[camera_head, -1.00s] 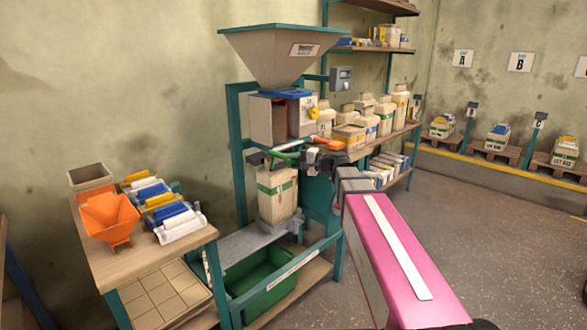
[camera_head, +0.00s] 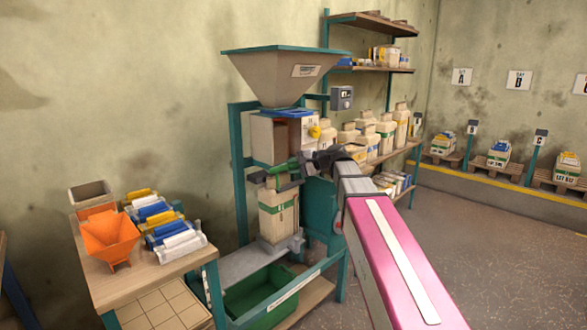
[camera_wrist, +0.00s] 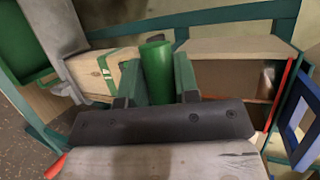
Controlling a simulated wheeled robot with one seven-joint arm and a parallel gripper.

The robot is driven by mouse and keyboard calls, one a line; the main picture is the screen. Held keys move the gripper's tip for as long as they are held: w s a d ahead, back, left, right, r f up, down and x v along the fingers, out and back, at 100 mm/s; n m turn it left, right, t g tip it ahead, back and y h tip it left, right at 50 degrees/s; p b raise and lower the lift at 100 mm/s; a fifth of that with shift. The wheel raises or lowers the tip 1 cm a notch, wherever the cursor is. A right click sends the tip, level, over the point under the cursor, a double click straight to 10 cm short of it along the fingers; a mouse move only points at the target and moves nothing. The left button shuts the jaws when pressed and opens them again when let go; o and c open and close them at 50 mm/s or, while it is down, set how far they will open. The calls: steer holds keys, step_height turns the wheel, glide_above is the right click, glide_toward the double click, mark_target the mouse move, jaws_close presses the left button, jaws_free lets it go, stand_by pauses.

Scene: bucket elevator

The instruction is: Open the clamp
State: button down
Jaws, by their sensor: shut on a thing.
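The clamp's green handle (camera_head: 281,168) is below the spout of the bagging machine, above a paper bag (camera_head: 278,214) with a green band. My gripper (camera_head: 303,164) reaches in from the right at the handle. In the wrist view the green handle (camera_wrist: 157,70) stands between the two green fingers of my gripper (camera_wrist: 158,88), which are shut on it. The bag (camera_wrist: 118,72) shows just left of the handle there. The clamp's jaws are mostly hidden, so I cannot tell how far they are open.
The hopper (camera_head: 285,75) and spout box (camera_head: 270,138) are above the clamp. A green bin (camera_head: 262,290) lies below. Shelved bags (camera_head: 385,128) stand close behind my arm.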

steer(key=shift+w+a+r, duration=0.1)
steer(key=shift+w+r, duration=0.1)
steer(key=shift+r, duration=0.05)
steer(key=c, duration=0.9)
jaws_free()
steer(key=shift+f, duration=0.1)
steer(key=shift+s+d, duration=0.15)
steer(key=shift+d, duration=0.05)
steer(key=v, duration=1)
steer(key=shift+s+d, duration=0.1)
steer(key=shift+d, duration=0.05)
